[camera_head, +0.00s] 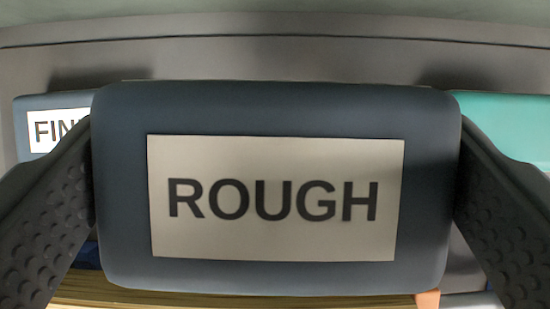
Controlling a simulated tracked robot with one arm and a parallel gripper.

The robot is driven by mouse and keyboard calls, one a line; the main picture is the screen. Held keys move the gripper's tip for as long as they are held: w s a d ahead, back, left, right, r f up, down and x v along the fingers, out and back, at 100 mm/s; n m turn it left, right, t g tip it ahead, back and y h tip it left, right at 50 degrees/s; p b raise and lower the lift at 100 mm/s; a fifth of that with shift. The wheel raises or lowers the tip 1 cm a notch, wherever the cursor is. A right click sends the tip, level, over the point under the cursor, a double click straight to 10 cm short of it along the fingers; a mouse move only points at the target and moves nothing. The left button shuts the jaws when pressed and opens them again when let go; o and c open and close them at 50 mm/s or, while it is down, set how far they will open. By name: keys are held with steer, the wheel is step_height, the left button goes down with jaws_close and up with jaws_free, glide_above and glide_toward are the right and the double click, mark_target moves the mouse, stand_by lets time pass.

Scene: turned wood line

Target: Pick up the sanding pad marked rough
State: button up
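The sanding pad marked rough (275,273) is a dark blue-grey block with rounded corners and a pale label reading "ROUGH". It fills the middle of the view, close to the camera and facing it. My gripper (276,185) has one dark, bumpy finger against each side of the pad, at the left and right edges. The gripper appears shut on the pad. The pad looks much larger and nearer than the pad behind it. The fingertips are partly hidden at the pad's edges.
Behind on the left is another blue-grey pad (22,143) with a white label whose visible letters read "FIN"; the rest is hidden. A teal pad or block (510,122) is behind on the right. A grey panel (270,58) runs across the back. A wood-coloured surface (240,302) shows below.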

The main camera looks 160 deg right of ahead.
steer(key=shift+s+d+r, duration=0.15)
steer(key=shift+s+d, duration=0.05)
steer(key=shift+s, duration=0.35)
steer(key=s+d, duration=0.2)
steer(key=s, duration=0.6)
steer(key=s+d+p, duration=0.1)
steer(key=s+d, duration=0.1)
steer(key=s, duration=0.6)
steer(key=shift+s+d, duration=0.4)
steer(key=shift+o, duration=0.6)
